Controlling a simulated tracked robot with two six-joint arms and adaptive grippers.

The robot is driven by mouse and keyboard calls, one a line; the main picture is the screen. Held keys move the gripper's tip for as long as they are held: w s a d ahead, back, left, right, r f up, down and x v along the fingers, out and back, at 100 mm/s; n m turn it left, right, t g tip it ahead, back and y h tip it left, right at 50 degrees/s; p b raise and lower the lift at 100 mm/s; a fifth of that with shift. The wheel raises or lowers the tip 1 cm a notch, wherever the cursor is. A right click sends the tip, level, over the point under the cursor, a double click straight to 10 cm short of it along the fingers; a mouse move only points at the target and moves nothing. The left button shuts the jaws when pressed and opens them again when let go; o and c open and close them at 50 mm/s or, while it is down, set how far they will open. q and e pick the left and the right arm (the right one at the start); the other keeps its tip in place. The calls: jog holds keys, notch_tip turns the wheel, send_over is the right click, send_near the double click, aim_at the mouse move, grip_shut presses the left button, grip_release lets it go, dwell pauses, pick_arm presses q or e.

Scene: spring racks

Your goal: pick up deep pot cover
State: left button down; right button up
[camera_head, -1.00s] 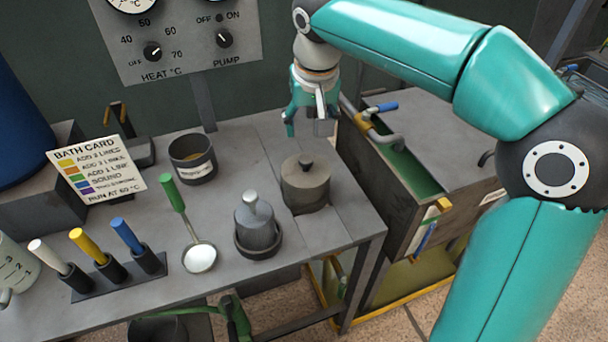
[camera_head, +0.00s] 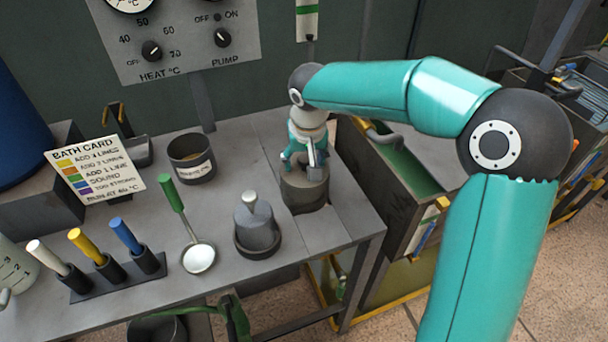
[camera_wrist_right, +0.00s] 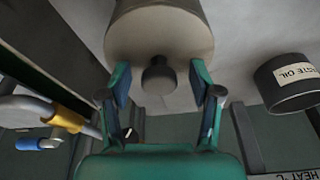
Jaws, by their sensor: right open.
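The deep pot (camera_head: 306,199) is a dark grey-brown cylinder near the right end of the bench. Its cover (camera_head: 293,182) is largely hidden by my gripper in the head view. In the right wrist view the cover (camera_wrist_right: 158,40) shows its round dark knob (camera_wrist_right: 158,77). My right gripper (camera_head: 304,171) is open, over the cover. In the wrist view its two fingers (camera_wrist_right: 158,86) stand on either side of the knob, with gaps to it. My left gripper is not in view.
A grey lidded vessel with a pale knob (camera_head: 256,224) stands left of the pot. A labelled waste oil pot (camera_head: 191,160) stands behind. A green-handled ladle (camera_head: 183,216) and a rack of coloured handles (camera_head: 115,276) lie left. A tank (camera_head: 392,211) adjoins the bench at right.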

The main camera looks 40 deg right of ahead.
grip_shut()
dwell(0.3)
jog(key=shift+r, duration=0.15)
dwell(0.3)
